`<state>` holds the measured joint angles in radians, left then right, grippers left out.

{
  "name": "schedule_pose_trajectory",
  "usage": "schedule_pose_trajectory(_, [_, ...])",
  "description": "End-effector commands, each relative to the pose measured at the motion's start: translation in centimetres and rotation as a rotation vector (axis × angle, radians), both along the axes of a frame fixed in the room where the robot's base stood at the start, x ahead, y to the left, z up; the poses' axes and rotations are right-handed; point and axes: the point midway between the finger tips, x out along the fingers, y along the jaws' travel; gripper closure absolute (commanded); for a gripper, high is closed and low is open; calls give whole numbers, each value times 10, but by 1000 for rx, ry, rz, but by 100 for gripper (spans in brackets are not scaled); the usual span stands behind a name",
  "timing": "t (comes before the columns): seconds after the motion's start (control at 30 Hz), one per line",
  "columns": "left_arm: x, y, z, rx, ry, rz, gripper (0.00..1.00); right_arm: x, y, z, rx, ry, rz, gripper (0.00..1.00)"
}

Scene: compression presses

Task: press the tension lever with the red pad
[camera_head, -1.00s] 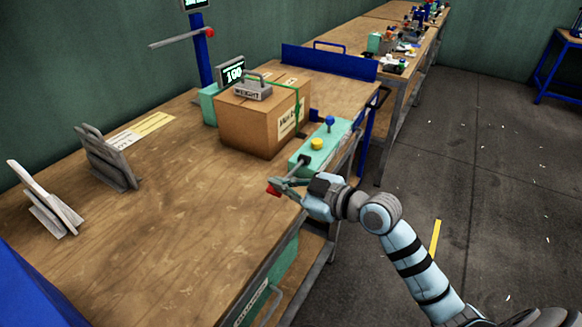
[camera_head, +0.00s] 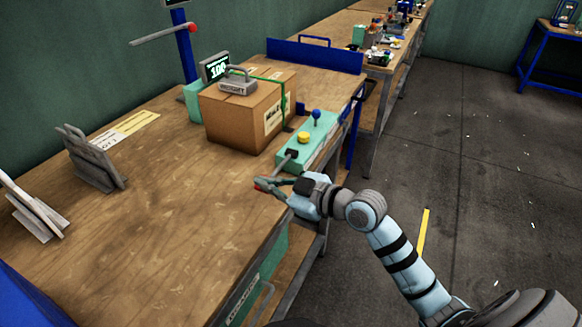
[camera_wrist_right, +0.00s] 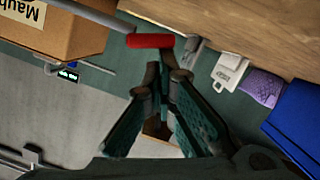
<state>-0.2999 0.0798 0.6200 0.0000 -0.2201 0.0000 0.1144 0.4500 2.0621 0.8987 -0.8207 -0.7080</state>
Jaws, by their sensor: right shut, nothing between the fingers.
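The tension lever (camera_head: 283,161) is a grey rod that slopes from the front end of the teal control box (camera_head: 311,139) toward the table's front edge. Its red pad (camera_head: 261,184) is mostly covered by my fingers in the head view. In the right wrist view the red pad (camera_wrist_right: 150,41) is a red cylinder at the end of the grey rod, just beyond my fingertips. My right gripper (camera_head: 259,184) is shut and empty, with its tips at the pad; I cannot tell whether they touch it. My left gripper is out of view.
A strapped cardboard box (camera_head: 243,116) with a grey weight (camera_head: 238,84) on top stands behind the lever. A yellow button (camera_head: 304,137) and a blue knob (camera_head: 316,115) are on the control box. Grey stands (camera_head: 92,160) are at left. The tabletop's middle is clear.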

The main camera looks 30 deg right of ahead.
Motion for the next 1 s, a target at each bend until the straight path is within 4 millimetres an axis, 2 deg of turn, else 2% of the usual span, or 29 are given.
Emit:
schedule_pose_trajectory(0.03, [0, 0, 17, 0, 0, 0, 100, -2, 2, 15, 1, 2, -1, 100])
schedule_pose_trajectory(0.13, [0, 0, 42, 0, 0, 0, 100, -7, 6, 38, 1, 1, -7, 100])
schedule_pose_trajectory(0.27, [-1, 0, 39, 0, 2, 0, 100, -36, -11, 34, -12, 4, -9, 100])
schedule_pose_trajectory(0.5, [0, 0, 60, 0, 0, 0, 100, -79, -34, 48, -7, 6, -11, 100])
schedule_pose_trajectory(0.7, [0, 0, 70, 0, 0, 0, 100, -93, -40, 50, -1, 1, -8, 100])
schedule_pose_trajectory(1.0, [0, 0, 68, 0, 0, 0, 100, -93, -41, 48, 1, -1, -8, 100])
